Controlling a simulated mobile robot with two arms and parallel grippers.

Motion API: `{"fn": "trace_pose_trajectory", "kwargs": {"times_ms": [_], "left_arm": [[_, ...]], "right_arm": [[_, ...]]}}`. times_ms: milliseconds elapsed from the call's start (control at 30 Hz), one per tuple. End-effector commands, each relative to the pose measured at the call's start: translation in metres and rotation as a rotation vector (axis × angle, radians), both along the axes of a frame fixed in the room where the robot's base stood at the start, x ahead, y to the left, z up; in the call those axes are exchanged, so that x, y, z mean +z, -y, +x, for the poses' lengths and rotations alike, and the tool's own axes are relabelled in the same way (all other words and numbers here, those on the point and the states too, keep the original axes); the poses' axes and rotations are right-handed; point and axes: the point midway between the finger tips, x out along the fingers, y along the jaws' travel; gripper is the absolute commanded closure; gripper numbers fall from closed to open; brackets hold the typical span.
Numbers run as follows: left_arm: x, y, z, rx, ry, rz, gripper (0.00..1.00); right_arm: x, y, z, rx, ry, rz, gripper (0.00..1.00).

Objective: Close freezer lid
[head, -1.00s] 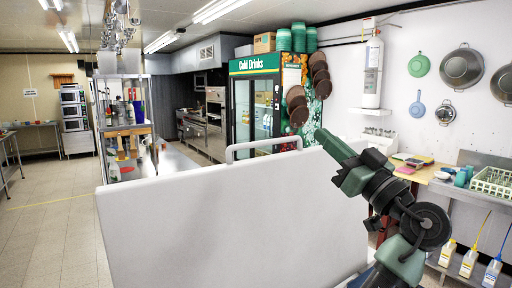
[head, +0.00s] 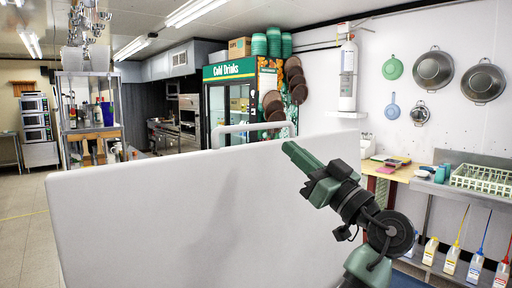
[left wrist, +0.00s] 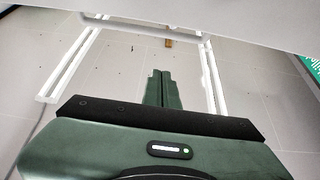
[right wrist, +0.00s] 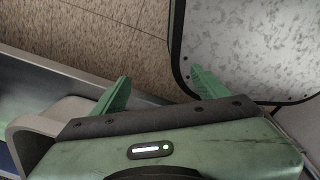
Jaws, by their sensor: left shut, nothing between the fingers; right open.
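The freezer lid (head: 170,215) is a large white panel. It stands raised, nearly upright, across the lower middle of the head view. A white bar handle (head: 228,128) rises from its top edge. My left gripper (head: 287,148) is shut and empty. Its tip overlaps the lid's upper right in the head view; I cannot tell if it touches. Its closed fingers (left wrist: 162,88) also show in the left wrist view, below a white surface along the top. My right gripper (right wrist: 160,88) is open and empty in its wrist view. The freezer's body is hidden.
A cold drinks fridge (head: 230,72) stands beyond the lid. At right are a metal counter with a dish rack (head: 485,180) and several bottles below. Tiled floor (head: 20,190) is clear at left. A dark-edged speckled panel (right wrist: 250,45) is close to my right gripper.

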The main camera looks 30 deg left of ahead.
Motion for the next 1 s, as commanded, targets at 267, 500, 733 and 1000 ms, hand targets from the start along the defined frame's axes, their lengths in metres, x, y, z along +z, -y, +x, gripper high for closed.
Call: {"fn": "trace_pose_trajectory", "kwargs": {"times_ms": [267, 500, 733, 1000], "left_arm": [[0.014, -0.024, 0.008, 0.003, 0.001, 0.001, 1.0], [0.038, -0.069, 0.023, 0.004, 0.0, 0.001, 1.0], [0.038, -0.104, 0.036, 0.003, -0.003, 0.001, 1.0], [0.028, -0.12, 0.042, 0.0, 0.0, 0.0, 1.0]], "right_arm": [[0.014, -0.006, -0.001, -0.001, -0.001, 0.007, 0.26], [0.043, -0.013, -0.002, -0.001, -0.002, 0.015, 0.26], [0.064, -0.013, -0.002, 0.0, -0.002, 0.015, 0.26], [0.072, -0.009, -0.002, 0.002, -0.002, 0.011, 0.26]]}}
